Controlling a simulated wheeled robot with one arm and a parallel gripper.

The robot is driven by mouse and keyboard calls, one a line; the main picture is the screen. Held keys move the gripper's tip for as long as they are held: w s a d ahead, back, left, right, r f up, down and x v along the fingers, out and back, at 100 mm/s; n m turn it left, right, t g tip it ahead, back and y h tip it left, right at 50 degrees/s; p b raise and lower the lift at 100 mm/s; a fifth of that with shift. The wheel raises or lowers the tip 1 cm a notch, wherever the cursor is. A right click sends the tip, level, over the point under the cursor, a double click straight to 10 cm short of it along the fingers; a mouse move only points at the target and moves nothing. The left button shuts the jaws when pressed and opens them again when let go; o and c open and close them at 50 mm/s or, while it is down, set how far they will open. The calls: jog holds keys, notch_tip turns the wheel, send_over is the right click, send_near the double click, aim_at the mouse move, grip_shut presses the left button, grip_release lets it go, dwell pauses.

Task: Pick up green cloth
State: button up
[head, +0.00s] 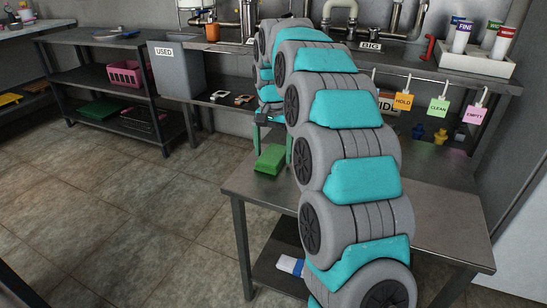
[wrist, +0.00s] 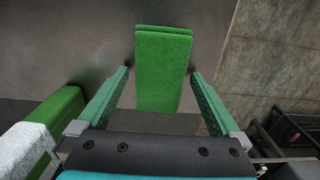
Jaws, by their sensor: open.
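The green cloth (head: 270,158) is a folded, flat green block lying on the left part of the grey metal table (head: 445,222). In the wrist view the green cloth (wrist: 162,70) lies lengthwise between the two fingers of my gripper, with a gap on each side. My gripper (wrist: 160,71) is open and empty, with its green-toned fingers spread. In the head view my arm covers much of the table and most of the gripper. I cannot tell the exact height of the fingertips over the table.
A second green block with a whitish part (wrist: 55,112) is close beside the left finger in the wrist view. A blue and white item (head: 290,265) is on the table's lower shelf. A grey USED bin (head: 178,72) stands behind. Floor is free at left.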

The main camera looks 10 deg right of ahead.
aim_at(273, 154)
jog(key=shift+c, duration=0.4)
jog(key=c, duration=1.1)
jog(key=shift+r, duration=0.1)
jog(key=shift+c, duration=0.2)
notch_tip(273, 154, up, 10)
jog(key=p, duration=0.1)
jog(key=o, duration=0.8)
jog(key=c, duration=0.6)
jog(key=shift+s, duration=0.1)
jog(key=shift+c, duration=0.2)
